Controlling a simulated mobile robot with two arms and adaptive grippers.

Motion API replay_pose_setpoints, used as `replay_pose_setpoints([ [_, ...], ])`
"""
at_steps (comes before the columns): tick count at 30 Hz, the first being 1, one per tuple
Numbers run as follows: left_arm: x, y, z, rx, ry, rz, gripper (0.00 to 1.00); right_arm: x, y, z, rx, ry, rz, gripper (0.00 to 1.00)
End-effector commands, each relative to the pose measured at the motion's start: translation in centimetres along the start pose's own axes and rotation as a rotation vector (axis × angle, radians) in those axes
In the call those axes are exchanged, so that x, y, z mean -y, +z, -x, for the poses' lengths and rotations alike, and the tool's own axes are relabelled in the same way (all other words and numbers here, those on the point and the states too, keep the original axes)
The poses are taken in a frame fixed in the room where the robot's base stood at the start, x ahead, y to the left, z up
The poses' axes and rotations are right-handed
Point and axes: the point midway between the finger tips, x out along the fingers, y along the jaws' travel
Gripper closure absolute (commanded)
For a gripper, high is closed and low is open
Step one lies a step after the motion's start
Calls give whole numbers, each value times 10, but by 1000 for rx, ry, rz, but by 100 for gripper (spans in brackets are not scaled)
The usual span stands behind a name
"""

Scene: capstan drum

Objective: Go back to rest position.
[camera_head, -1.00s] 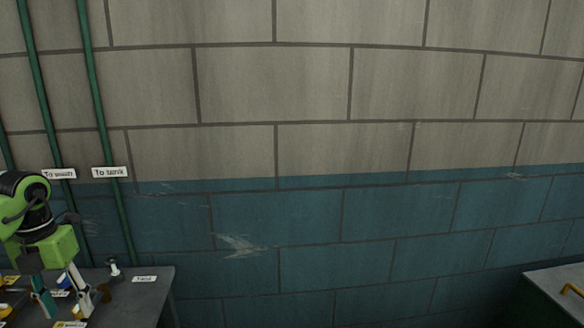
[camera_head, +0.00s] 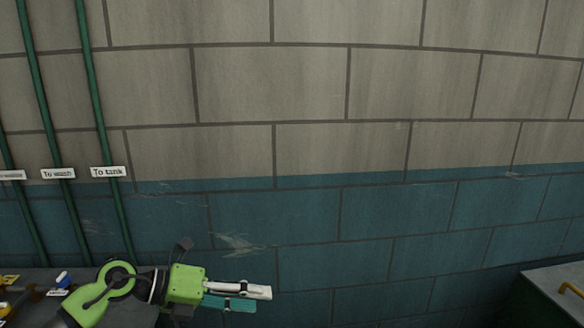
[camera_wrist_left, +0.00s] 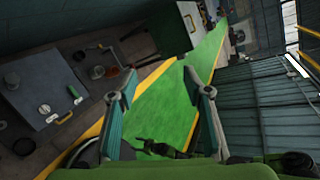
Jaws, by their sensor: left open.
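My left gripper (camera_head: 264,299) is at the lower left of the head view, pointing right, in front of the blue part of the wall. Its green wrist housing (camera_head: 186,284) and arm link are behind it, over the bench. In the left wrist view the two teal fingers (camera_wrist_left: 150,100) stand well apart with nothing between them. Past them lies a green floor strip (camera_wrist_left: 178,95). My right gripper is not seen in the head view.
A grey bench (camera_head: 30,272) with small valves and labels is at lower left, partly behind my arm. Green pipes (camera_head: 98,120) run up the wall. A grey-topped cabinet (camera_head: 560,285) with a yellow handle stands at lower right. The space between them is clear.

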Motion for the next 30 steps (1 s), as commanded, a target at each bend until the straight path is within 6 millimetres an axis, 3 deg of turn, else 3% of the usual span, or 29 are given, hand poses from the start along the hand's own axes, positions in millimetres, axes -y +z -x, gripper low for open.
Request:
replay_pose_setpoints([
  [2,36,-2,-19,91,-164,67,55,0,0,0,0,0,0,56],
  [6,84,14,-21,289,-412,236,55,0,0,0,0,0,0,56],
  [9,97,28,-7,445,-550,399,55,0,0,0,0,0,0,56],
  [12,90,41,13,606,-650,588,55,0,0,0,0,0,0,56],
  [16,54,47,41,816,-718,866,55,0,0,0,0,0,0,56],
  [20,-6,30,64,1019,-709,1173,55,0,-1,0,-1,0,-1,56],
  [23,-58,-3,76,1161,-648,1420,55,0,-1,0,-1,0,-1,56],
  [26,-107,-53,82,1282,-540,1668,55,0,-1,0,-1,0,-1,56],
  [30,-157,-145,84,1405,-318,1997,55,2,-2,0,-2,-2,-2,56],
])
